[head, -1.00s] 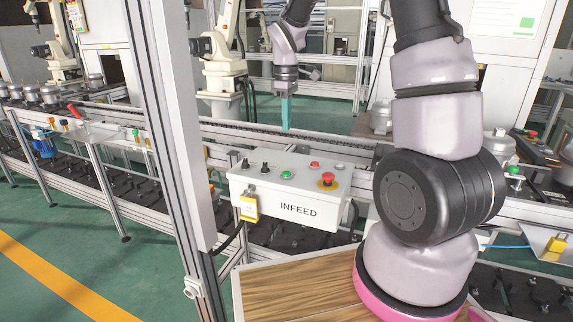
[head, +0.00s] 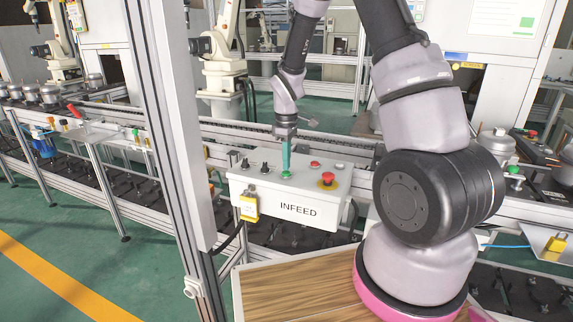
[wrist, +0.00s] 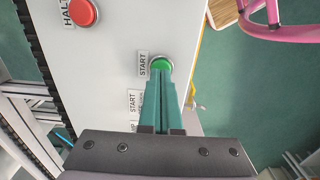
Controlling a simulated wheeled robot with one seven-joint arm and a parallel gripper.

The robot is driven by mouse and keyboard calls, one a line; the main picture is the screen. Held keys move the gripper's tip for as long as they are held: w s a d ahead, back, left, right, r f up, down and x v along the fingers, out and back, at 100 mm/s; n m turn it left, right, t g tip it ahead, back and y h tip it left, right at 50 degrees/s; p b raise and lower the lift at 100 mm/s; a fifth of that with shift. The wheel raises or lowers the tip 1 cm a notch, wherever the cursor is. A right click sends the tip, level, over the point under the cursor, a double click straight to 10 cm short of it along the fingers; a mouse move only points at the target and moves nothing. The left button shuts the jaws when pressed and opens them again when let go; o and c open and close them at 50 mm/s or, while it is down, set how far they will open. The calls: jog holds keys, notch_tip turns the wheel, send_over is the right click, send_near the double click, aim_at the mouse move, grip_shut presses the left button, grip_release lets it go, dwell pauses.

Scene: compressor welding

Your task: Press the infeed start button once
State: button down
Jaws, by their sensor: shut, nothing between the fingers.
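The white INFEED control box (head: 292,194) stands in the middle of the head view. Its green start button (head: 286,174) is on the top face, and shows in the wrist view as a green button (wrist: 160,65) beside a START label (wrist: 143,64). My gripper (head: 286,168) is shut and empty, pointing down with its teal fingertips at the green button. In the wrist view the fingertips (wrist: 161,74) overlap the button's near edge. I cannot tell whether they touch it or whether it is pressed in.
On the box are a red button (head: 315,164), marked HALT in the wrist view, black selector knobs (head: 264,168) and a red emergency stop (head: 327,179) on yellow. A yellow padlock (head: 249,206) hangs at the left. An aluminium post (head: 172,120) stands left; a conveyor (head: 240,134) runs behind.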

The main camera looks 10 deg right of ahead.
aim_at(287, 173)
jog(key=shift+f, duration=0.5)
jog(key=shift+f, duration=0.4)
jog(key=shift+s+f, duration=0.4)
jog(key=shift+f, duration=0.15)
jog(key=shift+w+r, duration=0.2)
jog(key=shift+r, duration=0.35)
notch_tip(287, 173, up, 14)
jog(key=shift+w, duration=0.2)
